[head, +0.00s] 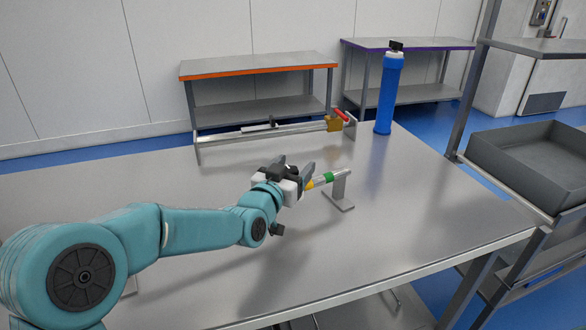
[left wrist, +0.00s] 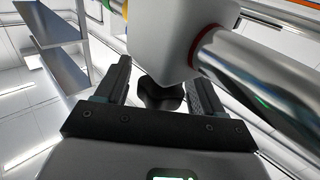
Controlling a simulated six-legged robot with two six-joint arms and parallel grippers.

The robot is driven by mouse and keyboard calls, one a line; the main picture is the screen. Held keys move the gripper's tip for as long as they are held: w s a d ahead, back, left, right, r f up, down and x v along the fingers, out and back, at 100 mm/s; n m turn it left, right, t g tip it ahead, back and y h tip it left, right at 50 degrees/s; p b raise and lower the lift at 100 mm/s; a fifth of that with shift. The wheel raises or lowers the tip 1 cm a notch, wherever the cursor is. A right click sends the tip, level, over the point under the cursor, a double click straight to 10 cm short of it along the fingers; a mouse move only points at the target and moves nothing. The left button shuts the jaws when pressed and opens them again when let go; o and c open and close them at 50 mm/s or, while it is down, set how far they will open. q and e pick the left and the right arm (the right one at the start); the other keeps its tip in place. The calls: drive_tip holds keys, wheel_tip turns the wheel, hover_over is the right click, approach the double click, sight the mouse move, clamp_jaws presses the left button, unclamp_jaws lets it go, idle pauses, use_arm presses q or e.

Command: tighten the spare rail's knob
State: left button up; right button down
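The spare rail (head: 328,177), a short metal bar with green and yellow bands, is held up by a grey stand (head: 341,192) on the steel table. My left gripper (head: 293,172) is at the rail's left part and hides much of it. In the left wrist view, the rail (left wrist: 262,75) runs into a white block (left wrist: 165,38) with a red ring at its side. A black lobed knob (left wrist: 160,94) sits under that block. It shows between the two fingers of my open left gripper (left wrist: 160,88), with gaps on both sides. My right gripper is not in view.
A longer rail (head: 270,130) with a yellow block (head: 334,124) and red handle stands along the table's back edge. A blue cylinder (head: 390,92) stands at the back right corner. A grey tub (head: 530,160) sits on a rack at right. The table's right front is clear.

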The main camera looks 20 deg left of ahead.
use_arm(q)
drive_tip(key=shift+f, duration=0.15)
drive_tip(key=s+a+b, duration=0.2)
drive_tip(key=s+b, duration=0.1)
drive_tip(key=s, duration=1.3)
drive_tip(key=shift+a, duration=0.2)
drive_tip(key=shift+s, duration=0.15)
